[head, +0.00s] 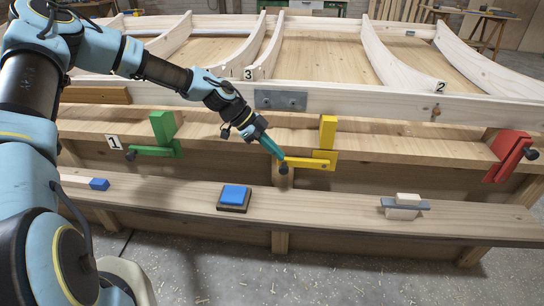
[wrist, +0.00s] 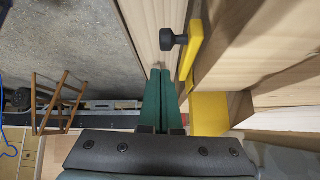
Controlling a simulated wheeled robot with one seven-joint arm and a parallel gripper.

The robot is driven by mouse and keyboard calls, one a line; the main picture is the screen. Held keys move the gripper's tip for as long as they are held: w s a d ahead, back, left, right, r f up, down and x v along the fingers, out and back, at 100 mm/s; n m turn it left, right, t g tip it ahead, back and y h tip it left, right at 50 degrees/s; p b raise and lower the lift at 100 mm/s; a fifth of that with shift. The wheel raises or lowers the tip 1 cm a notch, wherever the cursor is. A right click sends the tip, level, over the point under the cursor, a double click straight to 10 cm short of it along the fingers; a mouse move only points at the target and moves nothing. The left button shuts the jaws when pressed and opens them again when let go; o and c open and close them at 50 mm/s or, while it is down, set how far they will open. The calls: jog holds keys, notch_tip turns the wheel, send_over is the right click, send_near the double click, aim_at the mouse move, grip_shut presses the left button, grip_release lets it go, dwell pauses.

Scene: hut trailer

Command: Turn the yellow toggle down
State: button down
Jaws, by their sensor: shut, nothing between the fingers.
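The yellow toggle (head: 310,162) is on the front of the wooden frame, near the middle of the head view. Its yellow block (head: 328,132) stands upright, and its lever reaches left, about level, to a black knob (head: 284,168). My gripper (head: 282,156) is shut and empty, with its green fingertips just above the lever's knob end. In the wrist view the shut fingers (wrist: 160,72) point at the wooden beam, beside the yellow lever (wrist: 194,48) and the black knob (wrist: 174,40). I cannot tell whether the fingertips touch the lever.
A green toggle (head: 158,148) is on the left and a red toggle (head: 508,155) on the right. The lower ledge (head: 330,212) holds a blue block (head: 235,195) on a dark base, a smaller blue-ended piece (head: 99,184) and a grey-white block (head: 404,206).

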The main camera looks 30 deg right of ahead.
jog(key=w+a+f+b, duration=0.1)
jog(key=w+a, duration=0.4)
jog(key=a, duration=0.1)
jog(key=shift+w+a+f, duration=0.2)
jog(key=shift+w+f, duration=0.15)
jog(key=shift+w, duration=0.05)
